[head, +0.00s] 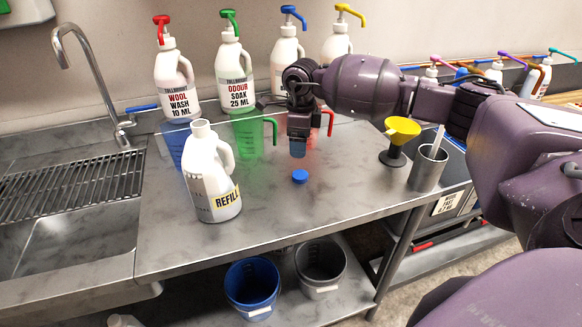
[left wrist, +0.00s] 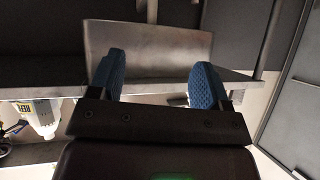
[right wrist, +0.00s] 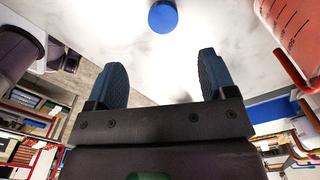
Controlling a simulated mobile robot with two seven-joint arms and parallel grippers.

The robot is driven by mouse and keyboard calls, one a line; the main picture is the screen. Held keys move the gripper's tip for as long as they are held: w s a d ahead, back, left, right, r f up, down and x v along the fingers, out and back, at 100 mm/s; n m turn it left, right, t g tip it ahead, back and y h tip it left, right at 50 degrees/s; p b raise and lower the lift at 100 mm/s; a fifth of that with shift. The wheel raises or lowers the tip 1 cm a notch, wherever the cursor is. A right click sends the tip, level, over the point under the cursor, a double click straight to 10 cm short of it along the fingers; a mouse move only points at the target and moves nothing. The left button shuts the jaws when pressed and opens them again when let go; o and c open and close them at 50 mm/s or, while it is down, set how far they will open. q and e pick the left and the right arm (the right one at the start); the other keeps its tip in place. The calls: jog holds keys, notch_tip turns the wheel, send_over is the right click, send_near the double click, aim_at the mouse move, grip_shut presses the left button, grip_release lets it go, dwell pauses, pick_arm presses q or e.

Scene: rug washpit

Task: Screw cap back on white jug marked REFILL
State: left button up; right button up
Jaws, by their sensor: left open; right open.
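The white jug marked REFILL (head: 212,180) stands upright on the steel counter, left of centre in the head view. Its neck is open and bare. A blue cap (head: 300,176) lies on the counter to the right of the jug. My right gripper (head: 298,152) is above and just behind the cap, pointing down, empty. In the right wrist view the cap (right wrist: 163,17) shows beyond the two open fingers (right wrist: 160,80), and nothing is between them. My left gripper is outside the head view; in its wrist view its blue-padded fingers (left wrist: 155,80) are open and empty.
Behind stand pump bottles (head: 175,80) and clear jugs with green (head: 248,132) and red handles. Right are a yellow funnel (head: 402,130) and a steel cup (head: 428,167). A sink (head: 75,225) is left. Buckets (head: 252,287) sit below. The front counter is clear.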

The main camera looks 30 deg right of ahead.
send_over(300, 174)
jog(key=shift+s+a+f, duration=0.1)
jog(key=shift+a+f, duration=0.05)
jog(key=shift+f, duration=1.25)
jog(key=shift+s+a+f, duration=0.1)
jog(key=shift+f, duration=1.25)
jog(key=shift+f, duration=0.15)
notch_tip(300, 174, down, 5)
jog(key=shift+w+d+r, duration=0.1)
jog(key=shift+w+d, duration=0.05)
jog(key=c, duration=1)
